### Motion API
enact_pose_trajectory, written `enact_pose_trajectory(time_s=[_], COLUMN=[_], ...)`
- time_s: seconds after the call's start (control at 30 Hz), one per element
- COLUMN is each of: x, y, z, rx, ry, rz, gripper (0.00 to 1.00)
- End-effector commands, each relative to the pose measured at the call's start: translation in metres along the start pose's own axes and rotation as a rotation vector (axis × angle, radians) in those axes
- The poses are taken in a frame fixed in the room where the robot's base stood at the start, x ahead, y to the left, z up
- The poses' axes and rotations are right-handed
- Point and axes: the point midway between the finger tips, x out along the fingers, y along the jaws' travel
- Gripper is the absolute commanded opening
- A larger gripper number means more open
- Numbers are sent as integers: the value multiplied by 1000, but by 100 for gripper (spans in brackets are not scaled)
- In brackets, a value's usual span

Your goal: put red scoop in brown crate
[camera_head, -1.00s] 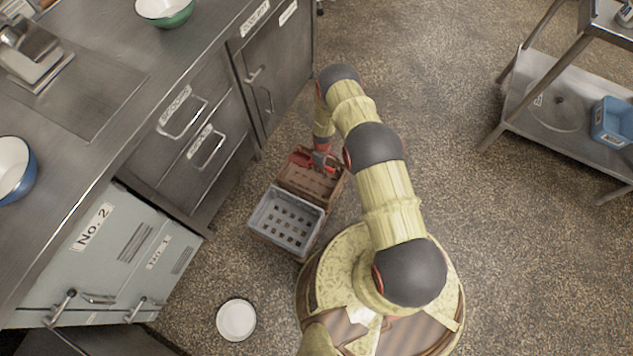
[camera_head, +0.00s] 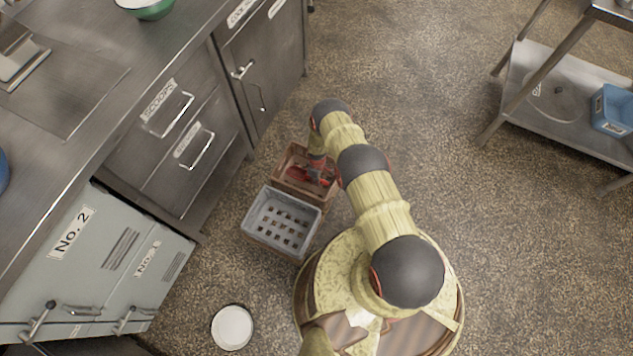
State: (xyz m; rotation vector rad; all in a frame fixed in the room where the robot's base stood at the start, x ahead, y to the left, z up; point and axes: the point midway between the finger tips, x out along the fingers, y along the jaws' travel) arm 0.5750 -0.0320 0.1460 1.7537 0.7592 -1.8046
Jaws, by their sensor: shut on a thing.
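The brown crate (camera_head: 284,158) stands on the floor behind the grey crate, near the drawer cabinet. My gripper (camera_head: 318,172) points down at the brown crate's opening and is shut on the red scoop (camera_head: 299,174). The scoop shows as a small red shape over the inside of the crate, to the left of the gripper. The fingertips are small and partly hidden by the arm. I cannot tell whether the scoop touches the crate's floor.
A grey crate (camera_head: 250,222) sits directly in front of the brown one. The drawer cabinet (camera_head: 210,105) stands to the left. A white bowl (camera_head: 232,327) lies on the floor. A metal shelf (camera_head: 560,112) with a blue bin (camera_head: 612,110) is at right. The floor between is clear.

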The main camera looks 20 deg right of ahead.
Motion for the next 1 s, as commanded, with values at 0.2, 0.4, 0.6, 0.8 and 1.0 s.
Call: enact_pose_trajectory(time_s=[0.2,0.4,0.6,0.8,1.0], x=[2,6,6,6,6], y=[2,2,1,1,1], z=[-1,-1,-1,-1,-1], rx=[0,0,0,0,0], ry=[2,2,1,1,1], rz=[2,2,1,2,1], gripper=[0,0,22,32,32])
